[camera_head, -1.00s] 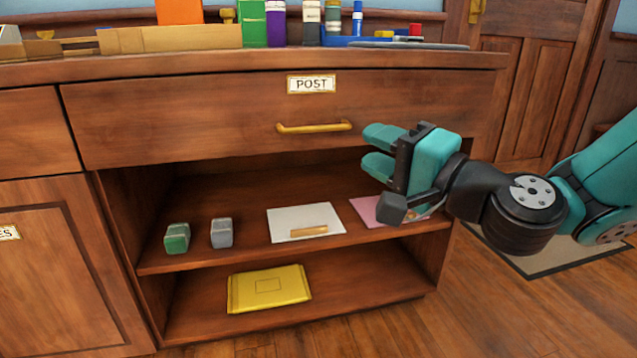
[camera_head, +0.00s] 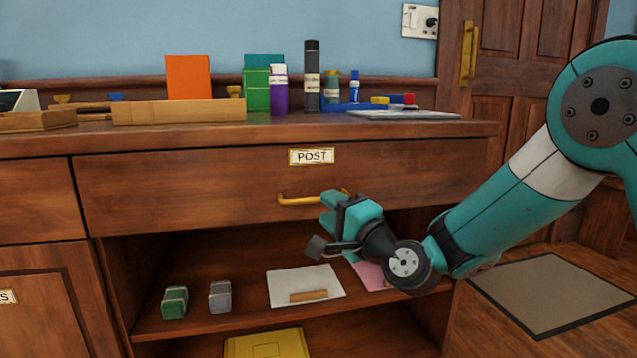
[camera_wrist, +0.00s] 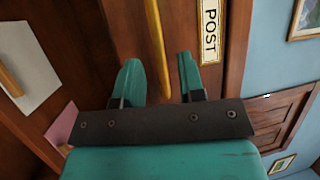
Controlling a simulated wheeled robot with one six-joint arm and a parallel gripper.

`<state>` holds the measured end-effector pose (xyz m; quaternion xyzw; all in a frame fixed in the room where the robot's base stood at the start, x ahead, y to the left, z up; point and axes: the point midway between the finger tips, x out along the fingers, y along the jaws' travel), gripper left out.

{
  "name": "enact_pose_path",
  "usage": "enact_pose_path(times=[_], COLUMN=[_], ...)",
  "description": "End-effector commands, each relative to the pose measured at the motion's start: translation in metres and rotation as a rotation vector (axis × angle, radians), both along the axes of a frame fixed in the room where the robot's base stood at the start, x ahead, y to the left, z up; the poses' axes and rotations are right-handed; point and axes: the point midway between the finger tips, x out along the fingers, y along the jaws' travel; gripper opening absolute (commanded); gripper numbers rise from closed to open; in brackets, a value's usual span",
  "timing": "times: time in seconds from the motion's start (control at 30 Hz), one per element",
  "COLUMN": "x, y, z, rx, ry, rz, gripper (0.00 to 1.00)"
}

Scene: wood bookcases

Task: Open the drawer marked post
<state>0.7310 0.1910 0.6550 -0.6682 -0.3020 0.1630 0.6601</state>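The drawer marked POST (camera_head: 200,190) is shut, flush in the wooden cabinet front. Its label (camera_head: 312,156) sits above a yellow bar handle (camera_head: 298,200). My gripper (camera_head: 324,208) is at the right part of the handle, hiding some of it in the head view. In the wrist view my gripper (camera_wrist: 160,85) is open, its two teal fingers apart. The handle (camera_wrist: 158,45) runs to just ahead of the gap between them, with the POST label (camera_wrist: 211,30) to the right. I cannot tell whether the fingers touch the handle.
Below the drawer is an open shelf (camera_head: 240,317) with a green block (camera_head: 174,303), a grey block (camera_head: 220,297), white paper (camera_head: 300,280) and pink paper (camera_head: 370,275). The cabinet top (camera_head: 260,130) holds bottles and boxes. Floor is clear at right, with a mat (camera_head: 550,290).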

Motion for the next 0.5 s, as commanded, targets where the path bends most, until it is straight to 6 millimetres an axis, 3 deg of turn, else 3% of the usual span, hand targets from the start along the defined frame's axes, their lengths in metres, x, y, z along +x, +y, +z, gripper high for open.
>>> enact_pose_path(times=[0.2,0.5], x=[0.024,0.033], y=[0.02,0.026], z=[0.006,0.007], rx=[-0.001,0.0], ry=[-0.002,0.001], rz=[0.002,-0.001], gripper=[0.36,0.36])
